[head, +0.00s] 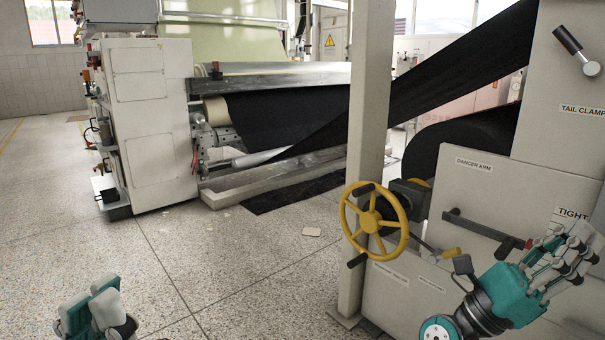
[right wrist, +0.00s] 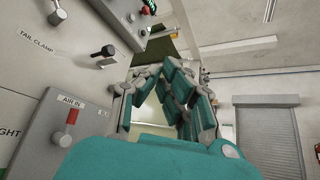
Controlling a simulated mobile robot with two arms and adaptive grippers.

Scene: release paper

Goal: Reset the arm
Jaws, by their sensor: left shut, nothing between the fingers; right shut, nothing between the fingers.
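My right gripper (head: 560,262) is at the lower right of the head view, close in front of the machine's grey cabinet (head: 475,215). It is shut and empty. In the right wrist view its fingers (right wrist: 175,88) come together in the middle, with nothing between them. My left gripper (head: 95,310) is at the lower left of the head view, over the bare floor, also shut and empty. Part of it is cut off by the bottom edge.
A yellow handwheel (head: 374,222) sits by a grey post (head: 368,130), left of my right gripper. Black sheet (head: 440,75) runs to a roller machine (head: 150,110).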

